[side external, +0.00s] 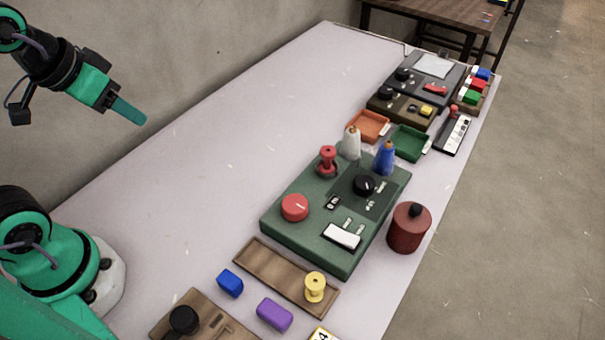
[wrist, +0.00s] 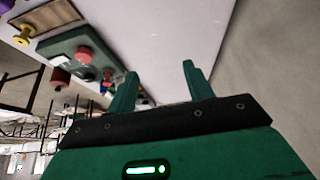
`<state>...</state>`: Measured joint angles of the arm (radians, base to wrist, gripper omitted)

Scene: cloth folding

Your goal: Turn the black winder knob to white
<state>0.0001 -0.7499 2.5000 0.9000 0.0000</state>
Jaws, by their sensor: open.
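The black winder knob (side external: 364,184) sits on a dark panel at the right of the green box (side external: 290,236). My gripper (side external: 132,113) is raised at the upper left, far from the box. In the wrist view my gripper (wrist: 160,70) is open with nothing between its fingers. The green box (wrist: 52,44) shows tilted at the upper left there; I cannot make out the knob clearly.
On the green box are a red knob (side external: 294,207), a red spool (side external: 327,160) and a white switch (side external: 342,236). A dark red canister (side external: 408,230) stands right of it. A wooden board with a yellow spool (side external: 315,287) lies nearer. The table's left side is clear.

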